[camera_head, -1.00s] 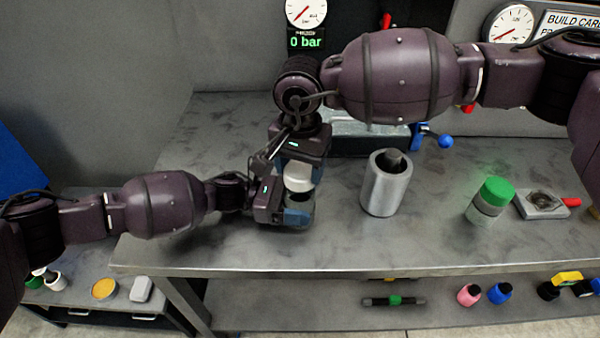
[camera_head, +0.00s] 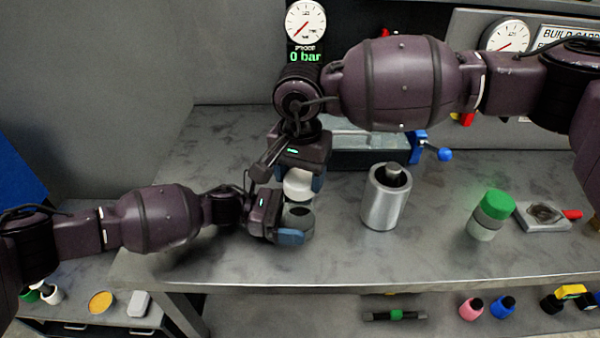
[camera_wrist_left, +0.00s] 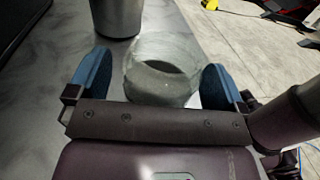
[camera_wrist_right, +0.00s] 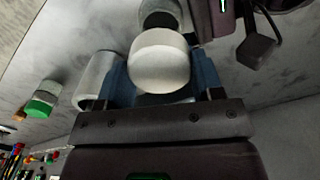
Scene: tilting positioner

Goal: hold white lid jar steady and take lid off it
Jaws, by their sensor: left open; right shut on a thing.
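The white lid (camera_head: 298,184) is held between the fingers of my right gripper (camera_head: 298,180), just above the jar (camera_head: 298,218). The lid also shows between the blue fingers in the right wrist view (camera_wrist_right: 160,62). The jar is clear glass with grey contents and stands upright on the bench. In the left wrist view the jar (camera_wrist_left: 160,78) has an open top. My left gripper (camera_wrist_left: 156,84) is open, with one blue finger on each side of the jar and gaps visible. In the head view, its arm partly hides the jar.
A metal cylinder (camera_head: 384,200) stands right of the jar. Farther right are a green-lidded jar (camera_head: 490,214) and a small tray (camera_head: 543,216) with a red-handled tool. A vise-like block (camera_head: 370,155) with a blue knob is behind. The front bench strip (camera_head: 400,262) is clear.

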